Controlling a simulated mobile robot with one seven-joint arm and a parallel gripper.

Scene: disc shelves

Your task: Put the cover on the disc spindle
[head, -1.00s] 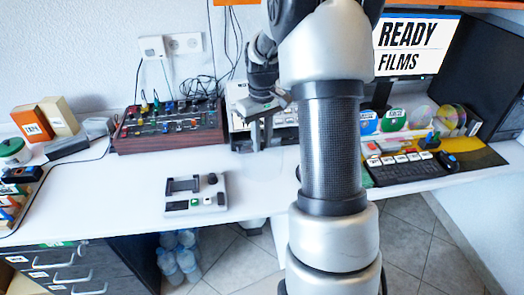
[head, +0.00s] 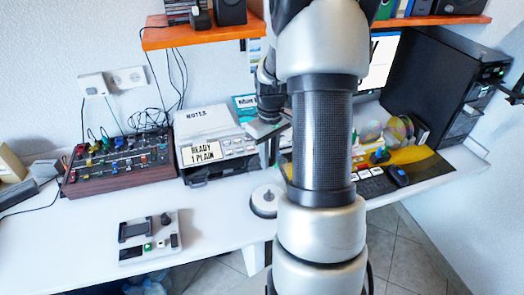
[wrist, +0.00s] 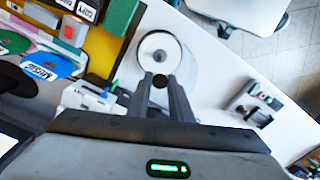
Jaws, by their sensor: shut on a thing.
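The disc spindle (head: 267,201) stands on the white desk, partly behind my arm in the head view. In the wrist view the spindle (wrist: 160,46) shows as a white disc stack with a dark centre, just beyond the fingertips. My gripper (wrist: 162,84) is shut on a small dark round part, apparently the cover's knob (wrist: 160,80). The cover's body is clear or too faint to make out. In the head view my gripper (head: 274,155) hangs behind and above the spindle, partly hidden by my arm. I cannot tell how far the cover is from the discs.
A printer-like box (head: 215,140) stands left of my gripper. A mixer (head: 118,160) and a small grey device (head: 150,237) are farther left. A keyboard (head: 372,186), loose discs (head: 399,130) and a black computer tower (head: 445,90) are on the right.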

